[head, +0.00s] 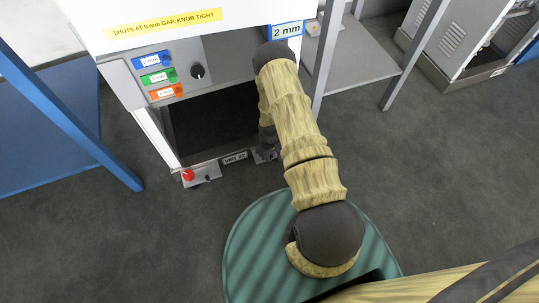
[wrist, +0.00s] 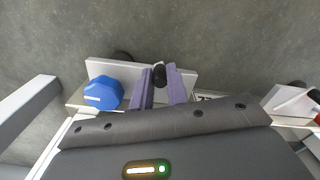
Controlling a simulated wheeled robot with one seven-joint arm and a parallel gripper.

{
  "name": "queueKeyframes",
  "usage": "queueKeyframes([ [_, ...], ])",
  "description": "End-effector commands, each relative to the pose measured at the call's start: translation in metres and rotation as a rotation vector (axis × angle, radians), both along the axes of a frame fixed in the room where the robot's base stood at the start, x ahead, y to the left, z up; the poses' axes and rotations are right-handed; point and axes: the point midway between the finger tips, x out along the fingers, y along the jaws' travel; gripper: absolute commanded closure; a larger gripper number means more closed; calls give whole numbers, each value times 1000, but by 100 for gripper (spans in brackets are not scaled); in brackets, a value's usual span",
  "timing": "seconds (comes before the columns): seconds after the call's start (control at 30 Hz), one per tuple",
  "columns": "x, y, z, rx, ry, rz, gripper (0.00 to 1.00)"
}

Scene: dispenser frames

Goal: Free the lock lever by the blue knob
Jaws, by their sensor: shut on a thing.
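In the wrist view, my gripper (wrist: 160,84) has its two purple fingers on either side of a small black lever (wrist: 159,75) and is shut on it. The lever stands on a light grey plate (wrist: 187,77). A blue faceted knob (wrist: 103,93) sits on the same plate, just left of the fingers and apart from them. The lever's base is partly hidden by the fingers. In the head view my arm covers the blue knob and most of the gripper.
A red knob (head: 188,175) sits on another plate at the unit's lower left. A yellow sign (head: 163,24) reads "SHUTS AT 0 mm GAP, KNOB TIGHT". A blue table (head: 50,130) stands left.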

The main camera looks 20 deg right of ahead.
Motion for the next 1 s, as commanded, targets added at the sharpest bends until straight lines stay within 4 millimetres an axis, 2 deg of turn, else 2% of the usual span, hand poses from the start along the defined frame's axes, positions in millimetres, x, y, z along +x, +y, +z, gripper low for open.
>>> queueKeyframes([
  [0.03,1,-2,0,-2,-2,-1,100],
  [0.07,1,-2,0,-2,-2,-1,80],
  [0.17,1,-1,0,-2,-3,-1,62],
  [0.43,0,-1,1,-1,-2,-1,62],
  [0.57,1,-1,9,-1,-2,-1,62],
  [0.9,1,-1,62,-1,-3,0,62],
  [1.0,1,-1,72,-1,-2,-1,62],
])
